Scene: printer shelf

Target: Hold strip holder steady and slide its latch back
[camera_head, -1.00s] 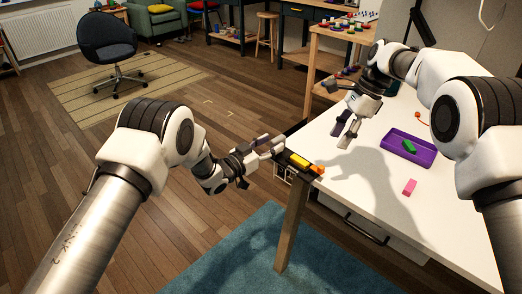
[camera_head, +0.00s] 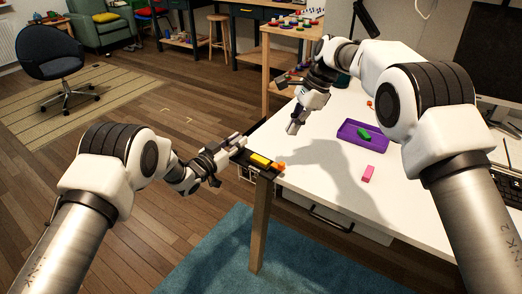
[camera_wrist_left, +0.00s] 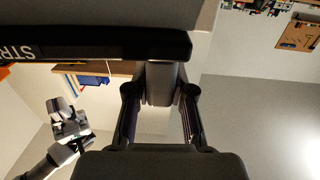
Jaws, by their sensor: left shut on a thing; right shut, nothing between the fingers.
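The strip holder (camera_head: 243,154) is a long black piece with a yellow block (camera_head: 260,159) on it and an orange part (camera_head: 279,167) at its right end. It lies at the table's near left corner. I cannot tell which part is the latch. My left gripper (camera_head: 236,143) is shut on the holder's left end. My right gripper (camera_head: 294,126) is shut and empty, above the table, behind and right of the holder.
The white table (camera_head: 330,185) is clear between the holder and a pink block (camera_head: 368,173). A purple tray (camera_head: 347,134) holds a green block (camera_head: 363,133). A monitor (camera_head: 490,55) and a keyboard (camera_head: 508,184) stand at the right.

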